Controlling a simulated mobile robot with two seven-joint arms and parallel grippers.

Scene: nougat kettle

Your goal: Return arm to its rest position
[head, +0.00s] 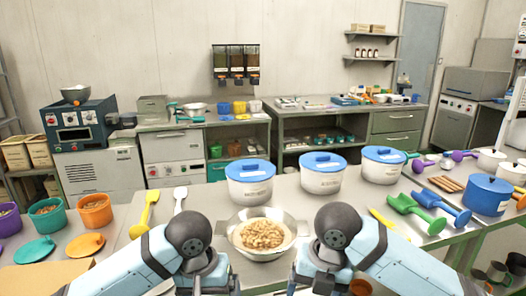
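My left arm comes in from the lower left, and its gripper (207,281) is at the bottom edge, left of a metal bowl. My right arm comes in from the lower right, and its gripper (318,279) is at the bottom edge, right of the bowl. The fingers of both are too small and cut off to show whether they are open or shut. The metal bowl (237,236) stands on the table between them, filled with light brown nuts (262,234). I see nothing clearly held in either gripper.
Three white tubs with blue lids (250,182) stand behind the bowl. A yellow scoop (146,212) and a white one (179,199) lie left. Orange (95,211) and teal (48,216) buckets stand far left. Green (415,213) and blue (441,207) scoops and a blue pot (487,195) are right.

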